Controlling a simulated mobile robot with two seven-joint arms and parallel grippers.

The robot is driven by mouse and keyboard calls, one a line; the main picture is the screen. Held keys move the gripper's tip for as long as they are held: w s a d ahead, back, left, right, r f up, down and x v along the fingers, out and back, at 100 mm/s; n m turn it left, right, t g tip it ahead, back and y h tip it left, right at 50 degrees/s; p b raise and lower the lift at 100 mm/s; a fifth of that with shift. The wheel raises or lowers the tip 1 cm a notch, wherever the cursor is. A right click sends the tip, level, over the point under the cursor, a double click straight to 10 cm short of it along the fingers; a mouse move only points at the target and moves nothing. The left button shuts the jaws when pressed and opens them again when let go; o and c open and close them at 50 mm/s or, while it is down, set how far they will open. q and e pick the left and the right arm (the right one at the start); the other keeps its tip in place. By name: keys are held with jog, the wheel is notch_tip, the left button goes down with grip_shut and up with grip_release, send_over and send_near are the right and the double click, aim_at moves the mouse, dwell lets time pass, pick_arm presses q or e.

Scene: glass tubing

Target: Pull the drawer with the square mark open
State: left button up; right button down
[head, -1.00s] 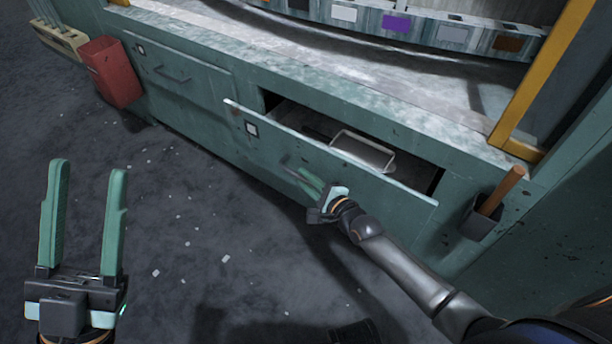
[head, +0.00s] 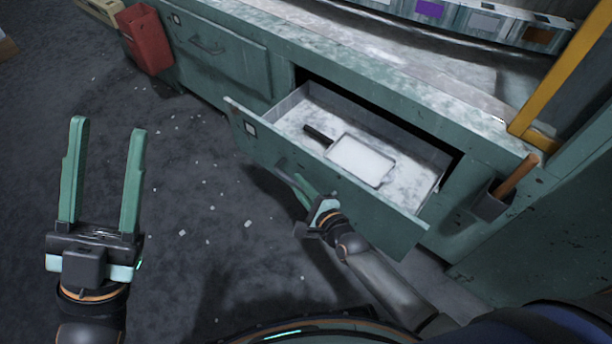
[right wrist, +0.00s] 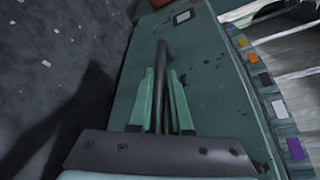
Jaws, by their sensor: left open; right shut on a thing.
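The drawer with the square mark (head: 330,202) stands well out from the green bench in the head view. Its white square mark (head: 251,129) is at the upper left of its front, and it also shows in the right wrist view (right wrist: 183,17). Inside lies a pale flat tool with a dark handle (head: 360,160). My right gripper (head: 303,188) is shut on the drawer's dark bar handle (right wrist: 162,75), which runs between its green fingers in the right wrist view. My left gripper (head: 107,135) is open and empty, above the floor at the left.
Another drawer (head: 222,58), closed, is to the left in the bench. A red bin (head: 146,40) hangs at the bench's left end. A holder with a wooden handle (head: 491,205) is at the right. The floor in front is clear except for small pale scraps.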

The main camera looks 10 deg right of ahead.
jog(key=shift+s, duration=0.1)
jog(key=c, duration=0.8)
grip_release()
jog(key=shift+c, duration=0.2)
pick_arm(q)
jog(key=shift+r, duration=0.1)
pick_arm(e)
jog(key=shift+s+r, duration=0.1)
jog(key=shift+s, duration=0.25)
pick_arm(q)
jog(key=w+f+n+y+p, duration=0.2)
jog(key=w+f+n+y, duration=0.2)
jog(key=w+f+y, duration=0.1)
jog(key=shift+a+f+n+g+y, duration=0.3)
jog(key=shift+a+f+y, duration=0.15)
jog(key=shift+f, duration=0.2)
pick_arm(e)
jog(key=v, duration=0.6)
jog(key=shift+s+d, duration=0.15)
jog(key=shift+s, duration=0.2)
jog(key=shift+r, duration=0.2)
